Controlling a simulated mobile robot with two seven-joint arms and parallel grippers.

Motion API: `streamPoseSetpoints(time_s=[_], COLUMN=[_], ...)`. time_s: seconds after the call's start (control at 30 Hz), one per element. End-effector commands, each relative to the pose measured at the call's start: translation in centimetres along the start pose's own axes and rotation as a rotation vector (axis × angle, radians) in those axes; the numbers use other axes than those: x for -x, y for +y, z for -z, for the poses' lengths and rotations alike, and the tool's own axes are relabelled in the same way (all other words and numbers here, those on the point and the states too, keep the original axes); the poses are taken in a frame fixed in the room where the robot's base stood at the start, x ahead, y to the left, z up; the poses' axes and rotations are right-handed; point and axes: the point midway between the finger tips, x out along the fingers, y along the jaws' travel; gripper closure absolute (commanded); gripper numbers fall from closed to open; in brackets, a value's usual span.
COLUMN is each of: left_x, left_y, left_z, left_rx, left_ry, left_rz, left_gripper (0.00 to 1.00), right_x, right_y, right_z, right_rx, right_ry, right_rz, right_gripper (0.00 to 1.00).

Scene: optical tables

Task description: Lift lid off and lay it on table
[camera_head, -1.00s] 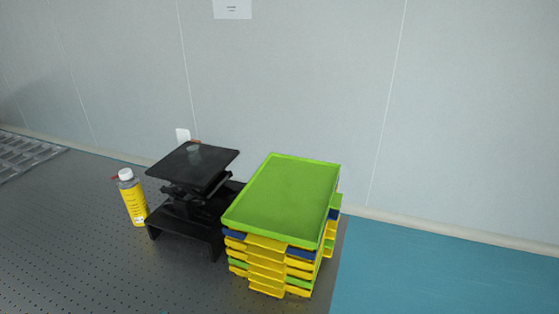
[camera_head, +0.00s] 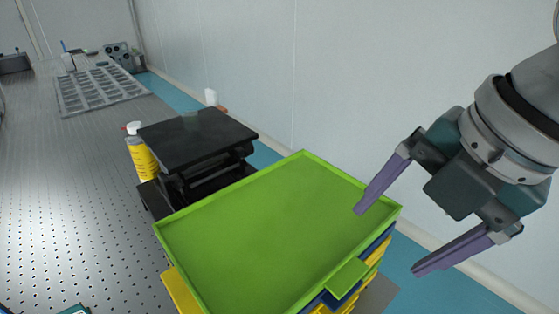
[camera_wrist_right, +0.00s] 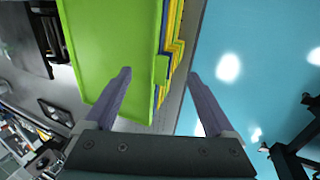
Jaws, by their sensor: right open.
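A shallow bright green tray-like piece (camera_head: 265,235) tops a stack of yellow, blue and green trays (camera_head: 180,290) at the table's edge. In the right wrist view it fills the upper left (camera_wrist_right: 110,45). No other clear lid shows; I cannot tell whether this piece is the lid. My right gripper (camera_head: 388,241) is open and empty by the stack's right corner. In the right wrist view its fingers (camera_wrist_right: 160,73) appear either side of the stack's edge, one over the green surface and one over the floor side. My left gripper is not in view.
A black lab jack (camera_head: 200,140) stands close behind the stack. A yellow-labelled bottle (camera_head: 143,158) is left of it. The perforated grey table (camera_head: 65,220) is largely clear at left; a grey gridded rack (camera_head: 100,90) lies farther back. The wall is at right.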

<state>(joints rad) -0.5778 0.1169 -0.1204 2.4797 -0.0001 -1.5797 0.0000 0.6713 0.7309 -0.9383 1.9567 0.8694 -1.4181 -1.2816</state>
Motion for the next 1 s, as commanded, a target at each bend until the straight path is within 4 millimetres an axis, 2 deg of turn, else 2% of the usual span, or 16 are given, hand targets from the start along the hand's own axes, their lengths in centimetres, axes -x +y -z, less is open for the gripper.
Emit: streamPoseSetpoints(time_s=[0.1,0.27,0.5,0.6,0.87,1.0], left_x=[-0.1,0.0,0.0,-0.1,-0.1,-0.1], left_y=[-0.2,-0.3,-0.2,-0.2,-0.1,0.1], left_z=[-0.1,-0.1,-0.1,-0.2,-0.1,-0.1], left_rx=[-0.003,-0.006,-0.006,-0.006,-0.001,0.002], left_ry=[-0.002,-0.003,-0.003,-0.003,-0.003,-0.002], left_rz=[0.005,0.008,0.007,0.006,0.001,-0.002], left_gripper=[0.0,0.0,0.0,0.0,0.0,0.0], right_x=[-1.7,-3.0,-6.7,-7.5,-7.7,-7.7], right_y=[0.0,0.1,0.4,0.4,0.5,0.5], right_z=[0.1,0.2,0.5,0.4,0.4,0.4], right_rx=[-0.002,-0.003,-0.003,-0.003,-0.001,-0.001], right_ry=[0.002,0.002,0.001,0.0,-0.001,-0.001], right_rz=[0.0,0.0,0.0,-0.001,-0.002,-0.002], right_gripper=[0.11,0.11,0.11,0.11,0.12,0.28])
